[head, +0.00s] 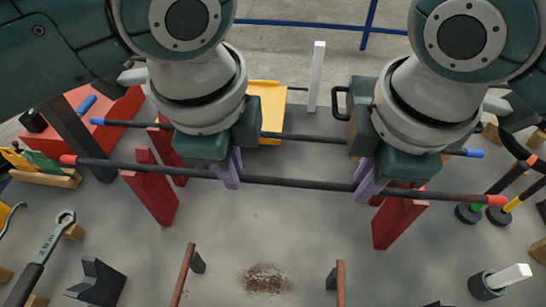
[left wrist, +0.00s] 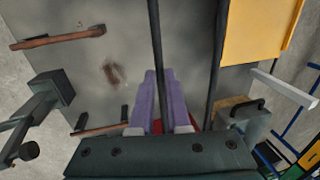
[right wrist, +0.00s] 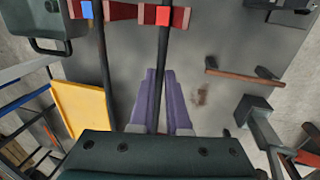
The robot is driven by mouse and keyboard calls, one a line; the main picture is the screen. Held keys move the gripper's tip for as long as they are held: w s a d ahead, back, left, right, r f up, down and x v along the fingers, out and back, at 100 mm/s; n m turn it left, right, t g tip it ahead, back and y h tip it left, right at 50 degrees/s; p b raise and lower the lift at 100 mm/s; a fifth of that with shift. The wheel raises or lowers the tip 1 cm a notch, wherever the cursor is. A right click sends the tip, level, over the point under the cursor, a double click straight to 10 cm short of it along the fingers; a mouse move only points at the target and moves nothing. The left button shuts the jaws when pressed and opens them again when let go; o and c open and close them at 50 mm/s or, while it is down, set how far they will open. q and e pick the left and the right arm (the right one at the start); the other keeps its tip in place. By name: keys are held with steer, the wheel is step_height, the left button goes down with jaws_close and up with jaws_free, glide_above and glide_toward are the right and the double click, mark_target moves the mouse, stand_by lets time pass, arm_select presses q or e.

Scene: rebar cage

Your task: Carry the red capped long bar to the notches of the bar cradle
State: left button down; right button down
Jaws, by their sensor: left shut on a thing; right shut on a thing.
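The red capped long bar (head: 290,182) is dark, with a red cap at each end, and runs level across the head view. My left gripper (head: 230,170) is shut on it left of its middle, with purple fingers around it. My right gripper (head: 367,178) is shut on it right of its middle. The bar also shows between the fingers in the left wrist view (left wrist: 157,45) and the right wrist view (right wrist: 160,50). The red cradle supports (head: 152,195) (head: 398,220) stand under or just behind the bar near both ends. I cannot tell whether it touches their notches.
A blue capped bar (head: 310,137) lies parallel behind. A yellow tray (head: 268,105) and a white post (head: 316,75) stand at the back. Two brown rods on dark posts (head: 184,272) (head: 340,284) are in front, with a rusty patch (head: 265,279) between them. A wrench (head: 45,255) lies left.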

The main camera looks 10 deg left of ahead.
arm_select(q)
steer(key=shift+r, duration=0.1)
arm_select(e)
steer(key=shift+r, duration=0.1)
